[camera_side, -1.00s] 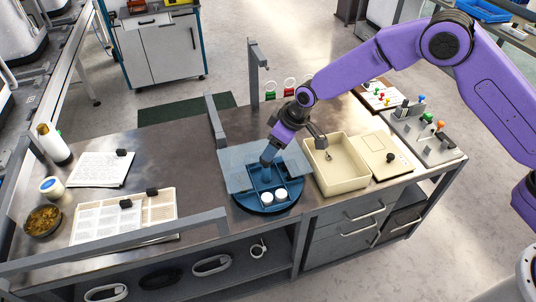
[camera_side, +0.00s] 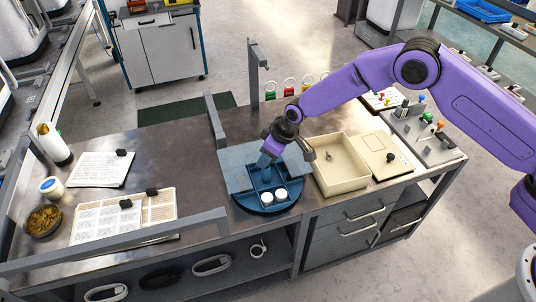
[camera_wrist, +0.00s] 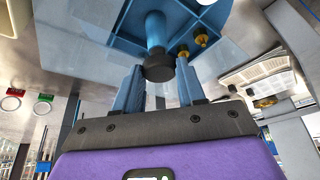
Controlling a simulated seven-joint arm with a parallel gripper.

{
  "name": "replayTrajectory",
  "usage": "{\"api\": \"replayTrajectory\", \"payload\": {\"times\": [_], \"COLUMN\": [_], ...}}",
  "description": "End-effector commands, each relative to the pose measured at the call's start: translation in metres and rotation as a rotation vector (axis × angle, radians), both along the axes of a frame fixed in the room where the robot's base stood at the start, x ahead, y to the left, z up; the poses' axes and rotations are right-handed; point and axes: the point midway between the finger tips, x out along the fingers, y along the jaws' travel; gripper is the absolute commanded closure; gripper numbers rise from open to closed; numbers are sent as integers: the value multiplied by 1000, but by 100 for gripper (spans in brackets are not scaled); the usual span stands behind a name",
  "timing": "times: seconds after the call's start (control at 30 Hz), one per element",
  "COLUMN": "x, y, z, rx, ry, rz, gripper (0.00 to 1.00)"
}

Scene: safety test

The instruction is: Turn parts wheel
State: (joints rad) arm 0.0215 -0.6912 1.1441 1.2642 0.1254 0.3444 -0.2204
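The parts wheel (camera_side: 268,207) is a round blue tray with divided compartments on the bench. Two white round parts (camera_side: 274,196) sit in its front compartment. A clear panel (camera_side: 238,172) covers part of the wheel. In the wrist view, the blue fingers of my gripper (camera_wrist: 159,68) stand apart on either side of a black-capped blue post (camera_wrist: 155,33) on the wheel. Contact between fingers and post is unclear. Brass-coloured parts (camera_wrist: 201,37) show in the wheel there.
A beige bin (camera_side: 340,175) and a lidded box (camera_side: 386,158) stand right of the wheel. A grey post (camera_side: 254,75) and rail (camera_side: 215,120) rise behind it. A grey bar (camera_side: 150,233) crosses the front. Papers, a bowl (camera_side: 43,220) and a bottle (camera_side: 53,146) lie left.

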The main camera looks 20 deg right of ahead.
Motion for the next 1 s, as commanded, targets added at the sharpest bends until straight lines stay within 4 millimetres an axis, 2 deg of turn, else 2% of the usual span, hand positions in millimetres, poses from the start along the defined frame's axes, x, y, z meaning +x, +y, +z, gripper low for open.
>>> {"api": "replayTrajectory", "payload": {"times": [0.47,1.0], "x": [0,1], "y": [-1,-2], "z": [0,0], "rx": [-1,-1], "ry": [2,4], "rz": [39,281], "gripper": [100,100]}}
